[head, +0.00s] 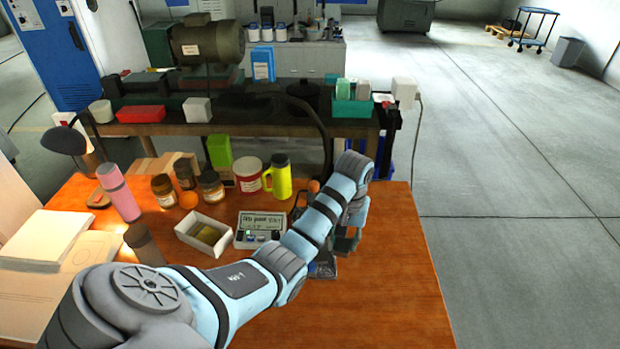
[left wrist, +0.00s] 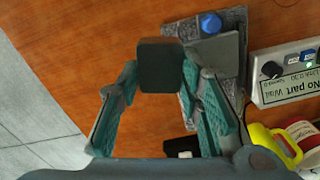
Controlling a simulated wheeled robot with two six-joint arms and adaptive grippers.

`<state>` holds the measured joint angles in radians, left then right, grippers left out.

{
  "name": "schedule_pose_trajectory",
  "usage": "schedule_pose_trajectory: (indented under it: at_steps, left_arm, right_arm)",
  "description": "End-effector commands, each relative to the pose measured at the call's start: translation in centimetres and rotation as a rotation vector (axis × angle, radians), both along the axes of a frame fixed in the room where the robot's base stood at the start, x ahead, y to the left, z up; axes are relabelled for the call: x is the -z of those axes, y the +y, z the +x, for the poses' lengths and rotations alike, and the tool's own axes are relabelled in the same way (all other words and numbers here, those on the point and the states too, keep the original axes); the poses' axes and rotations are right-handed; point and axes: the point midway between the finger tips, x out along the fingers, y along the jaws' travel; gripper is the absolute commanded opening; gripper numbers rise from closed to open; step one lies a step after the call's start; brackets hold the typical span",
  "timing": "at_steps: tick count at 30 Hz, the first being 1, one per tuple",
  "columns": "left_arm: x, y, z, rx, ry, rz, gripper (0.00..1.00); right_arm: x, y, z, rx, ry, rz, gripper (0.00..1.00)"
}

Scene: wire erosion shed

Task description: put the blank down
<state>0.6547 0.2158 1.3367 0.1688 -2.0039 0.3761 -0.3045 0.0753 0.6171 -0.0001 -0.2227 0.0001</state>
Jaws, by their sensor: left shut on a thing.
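My left gripper (head: 346,238) is over the right part of the wooden table, partly hidden behind its own wrist in the head view. In the left wrist view the left gripper (left wrist: 160,75) is shut on a dark, block-shaped blank (left wrist: 160,62) between its teal fingers. Behind the blank is a speckled grey fixture (left wrist: 236,24) with a blue knob (left wrist: 210,24) and a smooth grey plate (left wrist: 216,56). I cannot tell whether the blank touches the fixture or table. My right gripper is not in view.
A control box (head: 260,229) with a text display stands beside the fixture. Left of it are an open white tray (head: 187,236) and a brown cylinder (head: 143,245). The table's front right (head: 395,290) is clear.

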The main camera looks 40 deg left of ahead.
Motion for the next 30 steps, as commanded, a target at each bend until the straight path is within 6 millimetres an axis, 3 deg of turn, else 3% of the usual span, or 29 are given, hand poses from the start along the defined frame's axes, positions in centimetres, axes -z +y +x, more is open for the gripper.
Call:
schedule_pose_trajectory:
  at_steps: [1, 3, 6, 10, 13, 17, 19, 24, 30]
  left_arm:
    - [-4.2, 2.5, 0.2, -0.054, -0.002, 0.008, 0.00]
    - [-7.2, 5.3, 0.2, -0.129, -0.004, 0.004, 0.00]
    - [-10.3, 8.2, 0.1, -0.210, -0.009, -0.004, 0.00]
    - [-11.3, 9.8, 0.0, -0.261, -0.012, -0.014, 0.00]
    - [-8.9, 9.9, 0.0, -0.267, -0.012, -0.015, 0.00]
    - [-3.6, 9.8, 0.1, -0.264, -0.012, -0.015, 0.00]
    - [-1.1, 9.8, 0.0, -0.264, -0.007, -0.016, 0.00]
    - [3.2, 9.8, 0.0, -0.263, -0.009, -0.015, 0.00]
    - [6.4, 9.7, 0.0, -0.262, -0.009, -0.015, 0.00]
  right_arm:
    - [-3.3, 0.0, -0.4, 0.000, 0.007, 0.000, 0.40]
    - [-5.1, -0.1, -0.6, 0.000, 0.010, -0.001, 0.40]
    - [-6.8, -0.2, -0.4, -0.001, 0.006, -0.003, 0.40]
    - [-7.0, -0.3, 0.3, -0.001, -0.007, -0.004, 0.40]
    - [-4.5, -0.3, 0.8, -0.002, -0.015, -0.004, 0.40]
    - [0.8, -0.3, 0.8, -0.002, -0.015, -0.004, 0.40]
    - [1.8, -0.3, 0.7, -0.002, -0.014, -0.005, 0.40]
    - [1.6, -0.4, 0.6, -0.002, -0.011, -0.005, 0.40]
    - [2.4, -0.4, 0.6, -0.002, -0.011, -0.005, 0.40]
